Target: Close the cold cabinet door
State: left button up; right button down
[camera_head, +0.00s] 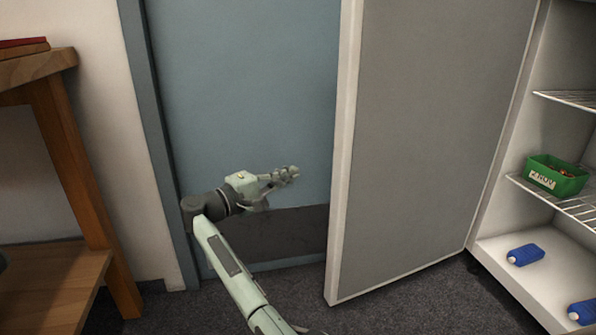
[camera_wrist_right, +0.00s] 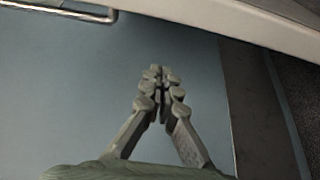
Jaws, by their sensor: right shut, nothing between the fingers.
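The cold cabinet door (camera_head: 435,140) stands wide open, with its grey inner face and pale edge toward me. It also shows as a pale edge across the top right of the right wrist view (camera_wrist_right: 245,22). My right gripper (camera_head: 292,173) is to the left of the door's free edge, apart from it in the picture, in front of a blue surface. In the right wrist view the fingers (camera_wrist_right: 161,80) are shut with nothing between them. The cold cabinet (camera_head: 505,262) is open at the right. My left gripper is not in view.
A blue room door (camera_head: 245,90) is behind my right arm. A metal bar (camera_wrist_right: 65,12) shows at the wrist view's top left. The cabinet holds a green crate (camera_head: 556,177) on a wire shelf and blue bottles (camera_head: 525,254) below. A wooden table (camera_head: 70,170) stands left.

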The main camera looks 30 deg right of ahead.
jog(key=s+d, duration=0.1)
jog(key=d, duration=0.7)
jog(key=shift+s, duration=0.4)
jog(key=shift+d, duration=0.1)
